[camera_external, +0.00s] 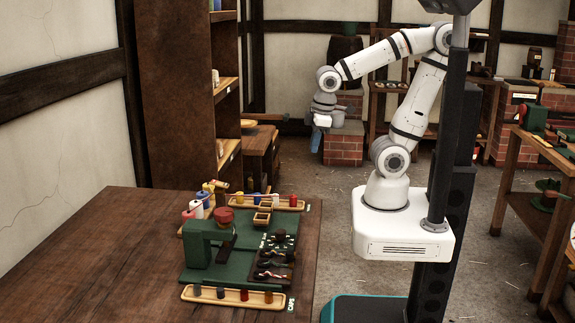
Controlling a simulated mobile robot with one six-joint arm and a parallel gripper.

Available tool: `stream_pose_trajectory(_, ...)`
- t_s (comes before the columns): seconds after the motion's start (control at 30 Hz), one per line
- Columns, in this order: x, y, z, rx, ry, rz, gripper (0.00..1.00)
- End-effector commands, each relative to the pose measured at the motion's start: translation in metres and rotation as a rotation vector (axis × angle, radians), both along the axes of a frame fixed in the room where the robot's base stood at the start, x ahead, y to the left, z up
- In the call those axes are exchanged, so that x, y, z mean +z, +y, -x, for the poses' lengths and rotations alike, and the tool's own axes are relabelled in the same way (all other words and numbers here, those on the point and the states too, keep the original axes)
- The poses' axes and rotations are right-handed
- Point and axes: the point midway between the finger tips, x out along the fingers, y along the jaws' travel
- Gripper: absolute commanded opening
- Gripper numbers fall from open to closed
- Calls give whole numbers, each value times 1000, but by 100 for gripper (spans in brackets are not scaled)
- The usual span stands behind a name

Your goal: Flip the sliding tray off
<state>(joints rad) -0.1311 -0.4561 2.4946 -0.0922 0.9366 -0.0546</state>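My gripper (320,121) hangs pointing down from my raised arm, above and behind the wooden table (100,255), apart from everything on it. Its fingers are too small to tell open or shut. On the table stands a green press-like device (197,246) with a red knob (223,216) on a green base. A dark tray (287,275) with small black and red pieces lies to its right. I cannot tell which piece is the sliding tray. A light wooden tray (266,301) with several small cylinders lies in front, by a label reading "CAPS".
Another wooden tray (292,206) with small coloured cylinders lies behind the device, near several bottles (197,210). A tall brown shelf (170,100) stands at the back left. The table's left part is clear. A workbench (540,150) stands at the right.

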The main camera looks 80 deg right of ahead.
Motion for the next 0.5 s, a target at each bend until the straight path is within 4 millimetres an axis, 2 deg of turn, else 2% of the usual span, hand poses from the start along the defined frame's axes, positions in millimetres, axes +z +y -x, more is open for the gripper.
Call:
stream_pose_trajectory(0.03, -14, 8, 1, 85, 22, 34, 4)
stream_pose_trajectory(0.1, -25, 17, 3, 204, 49, 90, 0)
stream_pose_trajectory(0.5, -73, 66, 8, 863, 155, 436, 0)
